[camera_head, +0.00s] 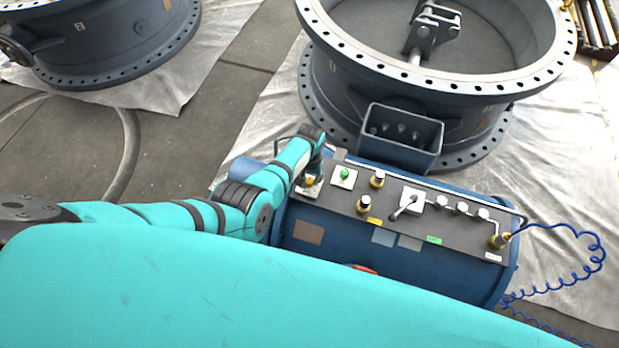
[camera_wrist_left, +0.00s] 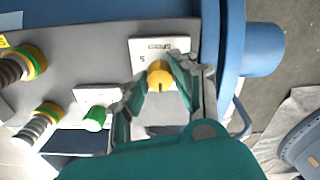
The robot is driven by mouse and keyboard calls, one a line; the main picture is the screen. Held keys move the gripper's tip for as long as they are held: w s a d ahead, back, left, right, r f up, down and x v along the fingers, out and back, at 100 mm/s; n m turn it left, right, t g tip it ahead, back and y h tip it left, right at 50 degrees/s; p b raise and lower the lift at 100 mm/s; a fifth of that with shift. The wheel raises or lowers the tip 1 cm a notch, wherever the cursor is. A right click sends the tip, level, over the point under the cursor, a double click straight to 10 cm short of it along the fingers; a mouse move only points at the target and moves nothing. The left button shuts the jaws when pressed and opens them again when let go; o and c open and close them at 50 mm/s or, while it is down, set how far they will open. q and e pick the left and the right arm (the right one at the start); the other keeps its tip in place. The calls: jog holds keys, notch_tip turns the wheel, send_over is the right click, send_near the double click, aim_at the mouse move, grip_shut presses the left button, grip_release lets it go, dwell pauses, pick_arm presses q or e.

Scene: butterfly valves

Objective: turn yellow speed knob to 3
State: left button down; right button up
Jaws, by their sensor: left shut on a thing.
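The yellow speed knob (camera_wrist_left: 160,76) sits on a white plate (camera_wrist_left: 150,48) at the end of the dark panel. In the left wrist view my left gripper (camera_wrist_left: 158,84) has a finger on each side of the knob and is shut on it. A dark pointer mark shows on the knob's lower face. In the head view the knob (camera_head: 310,181) shows as a small yellow spot below my left gripper (camera_head: 314,172), at the panel's left end. Most of the plate's scale is hidden or too small to read. My right gripper is not in view.
A green knob (camera_head: 344,174) is beside the yellow one. A blue coiled hose (camera_head: 590,245) hangs at right. A large flanged valve (camera_head: 400,95) stands behind.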

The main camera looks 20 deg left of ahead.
aim_at(309, 180)
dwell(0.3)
pick_arm(q)
jog(key=c, duration=1.1)
grip_release()
jog(key=shift+o, duration=0.2)
notch_tip(309, 180, up, 12)
